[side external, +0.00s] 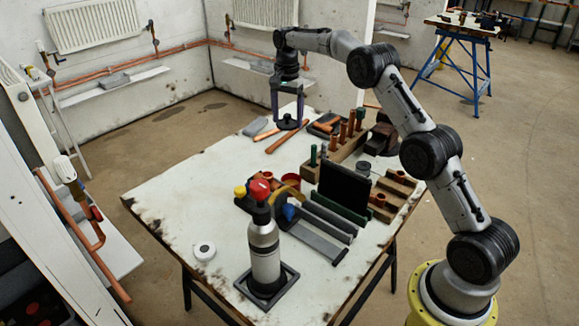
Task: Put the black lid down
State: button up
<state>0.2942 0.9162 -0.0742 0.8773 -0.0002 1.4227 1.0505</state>
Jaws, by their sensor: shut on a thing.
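My gripper (288,116) hangs over the far end of the white table (185,210), fingers pointing down. It is shut on the black lid (288,124), a small dark disc with a raised middle, between the fingertips. The lid looks level and very near the tabletop. I cannot tell whether it touches the table.
Near the lid lie a copper rod (286,137), a hammer (325,126) and a grey flat tool (256,126). A wooden rack (345,148) holds copper pieces. A silver bottle (264,250) stands in front. The table's left part is mostly clear.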

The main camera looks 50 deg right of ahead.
notch_tip(320, 180, down, 4)
jog(key=w+d, duration=0.2)
send_over(289, 166)
notch_tip(289, 166, down, 6)
jog(key=shift+d+f, duration=0.15)
jog(key=shift+f, duration=3.05)
jog(key=shift+f, duration=0.15)
jog(key=o, duration=1.1)
